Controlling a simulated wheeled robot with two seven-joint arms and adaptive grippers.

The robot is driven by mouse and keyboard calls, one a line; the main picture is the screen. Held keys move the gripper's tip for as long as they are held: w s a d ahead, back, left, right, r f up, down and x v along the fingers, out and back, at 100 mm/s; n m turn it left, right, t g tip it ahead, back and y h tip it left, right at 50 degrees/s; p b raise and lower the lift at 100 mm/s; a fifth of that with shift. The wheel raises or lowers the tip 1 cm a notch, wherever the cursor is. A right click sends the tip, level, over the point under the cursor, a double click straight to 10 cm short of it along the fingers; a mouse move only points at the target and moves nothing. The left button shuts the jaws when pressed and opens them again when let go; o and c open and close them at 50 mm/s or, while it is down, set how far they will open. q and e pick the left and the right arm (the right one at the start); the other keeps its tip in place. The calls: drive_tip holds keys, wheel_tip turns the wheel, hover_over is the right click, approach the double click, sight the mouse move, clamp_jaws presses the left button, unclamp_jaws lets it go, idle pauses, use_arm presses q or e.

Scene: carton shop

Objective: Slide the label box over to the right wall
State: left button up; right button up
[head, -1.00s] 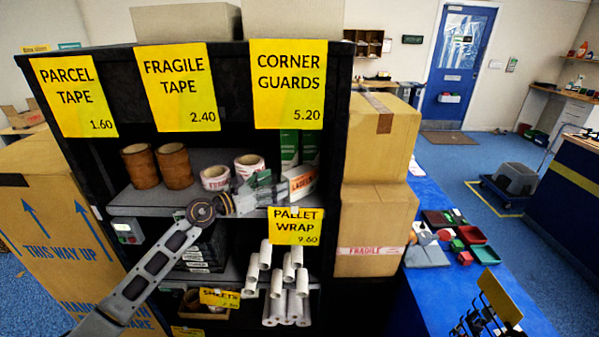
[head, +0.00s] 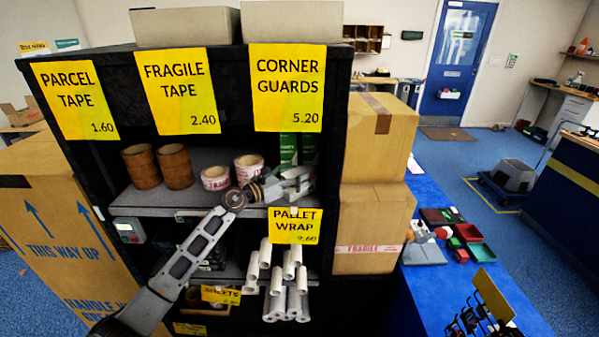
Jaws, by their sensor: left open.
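My left gripper (head: 292,187) reaches into the upper shelf of the black rack at its right end, under the corner guards sign. It is open. The label box, white with red lettering in the earlier view, is now largely or wholly hidden behind this gripper. I cannot tell whether the gripper touches it. The right wall of the rack (head: 334,120) is just to the right of the gripper. My right gripper is not in view.
Fragile tape rolls (head: 248,168) stand just left of the gripper, brown tape rolls (head: 174,167) further left. Green cartons (head: 288,148) stand behind it. The pallet wrap sign (head: 295,226) hangs below, above white rolls (head: 298,304). Stacked cardboard boxes (head: 376,230) stand right of the rack.

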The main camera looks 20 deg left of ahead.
use_arm(q)
drive_tip(key=shift+x, duration=1.05)
drive_tip(key=c, duration=1.4)
drive_tip(key=shift+f, duration=0.1)
